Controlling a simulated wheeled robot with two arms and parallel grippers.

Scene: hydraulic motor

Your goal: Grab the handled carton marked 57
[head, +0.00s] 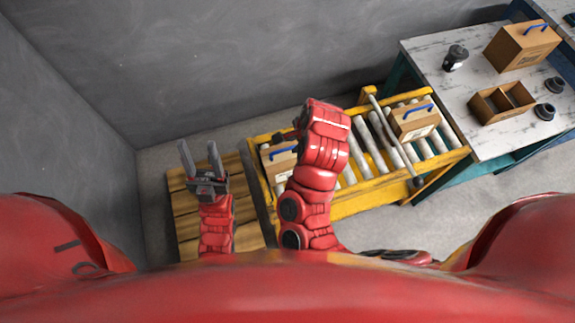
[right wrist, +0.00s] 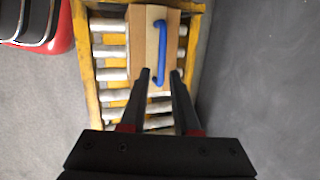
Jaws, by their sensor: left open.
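Three tan cartons with blue handles are in the head view; I cannot read a 57 on any. One (head: 277,163) is at the left end of the roller conveyor, partly hidden by my right arm. Another (head: 415,121), with a pale label, is further right on the rollers. The third (head: 521,48) stands on the marble-topped table. In the right wrist view my right gripper (right wrist: 161,75) is open, its fingertips either side of the near end of a carton's (right wrist: 142,50) blue handle (right wrist: 159,45). My left gripper (head: 199,158) is open and empty above the wooden pallet.
The yellow roller conveyor (head: 372,192) runs between the wooden pallet (head: 188,232) and the table (head: 425,52). A divided wooden box (head: 488,108), a dark jar (head: 455,57) and small dark round parts (head: 545,111) are on the table. Grey walls stand behind.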

